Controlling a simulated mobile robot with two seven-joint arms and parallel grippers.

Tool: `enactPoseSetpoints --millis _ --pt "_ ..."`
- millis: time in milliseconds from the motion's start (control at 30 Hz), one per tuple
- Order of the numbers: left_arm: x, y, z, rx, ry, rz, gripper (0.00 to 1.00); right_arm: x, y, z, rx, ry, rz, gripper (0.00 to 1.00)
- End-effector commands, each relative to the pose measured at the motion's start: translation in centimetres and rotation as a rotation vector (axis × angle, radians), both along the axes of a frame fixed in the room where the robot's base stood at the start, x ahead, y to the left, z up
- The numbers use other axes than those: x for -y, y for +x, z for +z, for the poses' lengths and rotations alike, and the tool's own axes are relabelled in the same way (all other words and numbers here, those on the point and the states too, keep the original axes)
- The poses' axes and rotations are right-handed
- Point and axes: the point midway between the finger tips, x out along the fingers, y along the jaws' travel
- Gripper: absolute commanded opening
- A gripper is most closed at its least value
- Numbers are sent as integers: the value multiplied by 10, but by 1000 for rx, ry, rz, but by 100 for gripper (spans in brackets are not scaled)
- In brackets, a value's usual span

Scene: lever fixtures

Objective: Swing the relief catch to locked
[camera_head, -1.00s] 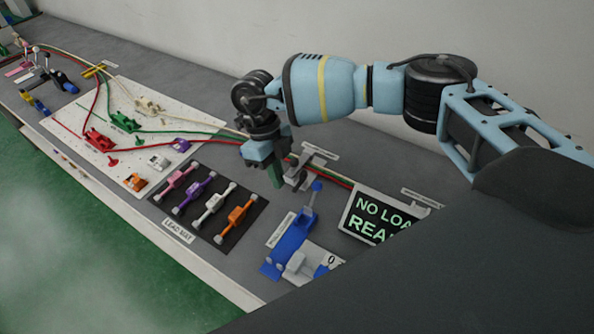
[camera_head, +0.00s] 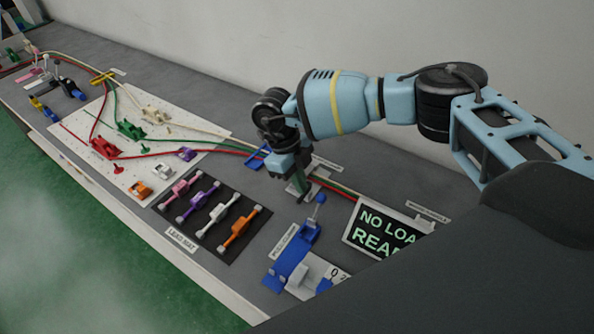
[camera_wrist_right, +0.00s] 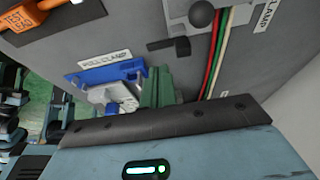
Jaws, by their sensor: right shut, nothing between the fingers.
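No label naming the relief catch is readable. A grey fixture with a dark round knob (camera_wrist_right: 203,14) sits over the red, green and white cables at the top of the right wrist view. A small blue piece (camera_head: 255,157) lies by the cables in the head view. I cannot tell which of them is the catch, or how it is set. My right gripper (camera_head: 302,198) is shut and empty, pointing down close to the cables, between them and the blue pull clamp (camera_head: 293,255). Its fingers (camera_wrist_right: 160,88) also show in the wrist view. My left gripper is out of view.
The black lead mat (camera_head: 188,222) holds several coloured leads. A white board (camera_head: 178,134) with red, green and white connectors lies further left. A screen (camera_head: 385,232) stands at right. The pull clamp's blue bar (camera_wrist_right: 100,73) shows close to my fingers in the wrist view.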

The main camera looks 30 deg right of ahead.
Motion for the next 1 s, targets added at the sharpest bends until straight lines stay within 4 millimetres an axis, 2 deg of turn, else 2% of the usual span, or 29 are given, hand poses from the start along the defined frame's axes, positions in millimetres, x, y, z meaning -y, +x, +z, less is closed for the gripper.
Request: enactPoseSetpoints --millis 100,300,800,1000 --pt "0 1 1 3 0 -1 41 4 -6 -18 0 -1 0 0" --pt "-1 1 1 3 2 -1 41 7 -11 -38 0 0 0 0" --pt "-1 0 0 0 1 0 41 7 -13 -44 1 0 -1 0" --pt "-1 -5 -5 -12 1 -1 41 -3 -8 -46 -1 1 -8 0"
